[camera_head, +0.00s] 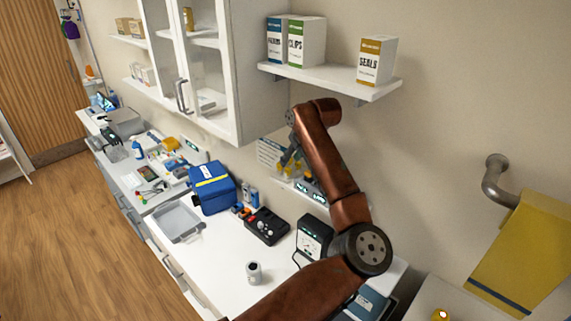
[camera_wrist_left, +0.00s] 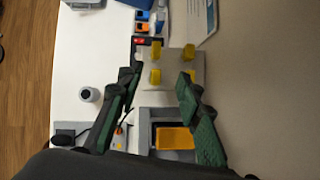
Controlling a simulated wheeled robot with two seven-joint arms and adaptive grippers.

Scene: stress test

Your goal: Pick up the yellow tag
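Several small yellow pieces show on a pale panel (camera_wrist_left: 172,64) in the left wrist view; an upper-left one (camera_wrist_left: 156,50) and a lower-left one (camera_wrist_left: 155,76) are among them. I cannot tell which is the yellow tag. In the head view a yellow piece (camera_head: 309,177) shows by the wall, partly hidden behind my left gripper (camera_head: 291,157). My left gripper (camera_wrist_left: 160,80) is open, its two dark green fingers apart with nothing held between them. The lower yellow pieces appear between or near the fingertips; I see no clear contact. My right gripper is in neither view.
The white counter holds a blue case (camera_head: 212,188), a grey tray (camera_head: 179,222), a black control box (camera_head: 267,226), a meter (camera_head: 312,238) and a small cup (camera_head: 254,272). A wall shelf (camera_head: 330,78) with boxes is above my arm. Bare counter surrounds the cup.

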